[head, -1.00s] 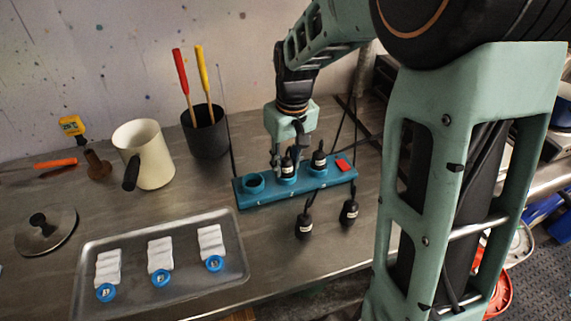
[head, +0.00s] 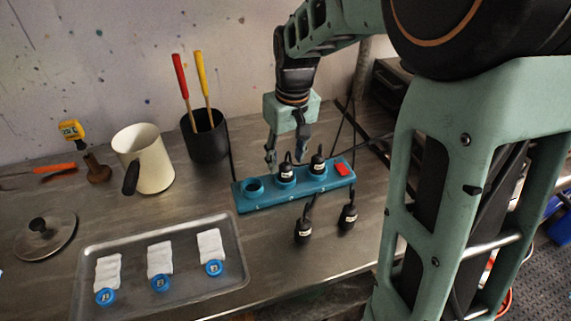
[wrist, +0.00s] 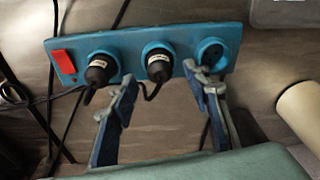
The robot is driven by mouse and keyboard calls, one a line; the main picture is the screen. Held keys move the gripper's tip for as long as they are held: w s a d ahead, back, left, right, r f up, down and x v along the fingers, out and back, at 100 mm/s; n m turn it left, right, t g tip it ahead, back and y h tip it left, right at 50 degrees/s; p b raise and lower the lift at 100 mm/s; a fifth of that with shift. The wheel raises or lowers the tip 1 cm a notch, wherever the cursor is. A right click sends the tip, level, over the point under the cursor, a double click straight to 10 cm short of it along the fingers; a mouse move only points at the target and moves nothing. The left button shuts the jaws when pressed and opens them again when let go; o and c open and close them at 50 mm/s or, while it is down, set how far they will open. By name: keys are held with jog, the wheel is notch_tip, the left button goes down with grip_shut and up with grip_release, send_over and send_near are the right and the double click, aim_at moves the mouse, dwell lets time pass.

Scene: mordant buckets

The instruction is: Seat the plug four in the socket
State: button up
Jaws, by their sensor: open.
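The blue socket strip (head: 300,188) lies on the bench with a row of three sockets. A black plug (head: 286,172) with a white label stands upright in the middle socket, and another black plug (head: 317,163) stands in the right one. The left socket (head: 253,187) is empty; it shows at right in the wrist view (wrist: 211,53). Two more black plugs, one (head: 303,229) and another (head: 348,215), lie in front of the strip. Label numbers are too small to read. My gripper (head: 287,158) is open and empty, just above the middle plug, its fingers spread apart.
A metal tray (head: 215,288) with white blocks and blue rings lies at front left. A cream jug (head: 150,160), a black pot (head: 205,140) with two handled tools and a lid (head: 45,235) stand around it. Black cords run behind the strip.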

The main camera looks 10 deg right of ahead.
aim_at(289, 169)
notch_tip(289, 169, up, 9)
jog(key=s, duration=0.1)
jog(key=shift+d+f+p, duration=0.2)
jog(key=shift+d+p, duration=0.05)
jog(key=shift+p, duration=0.05)
jog(key=shift+s, duration=0.15)
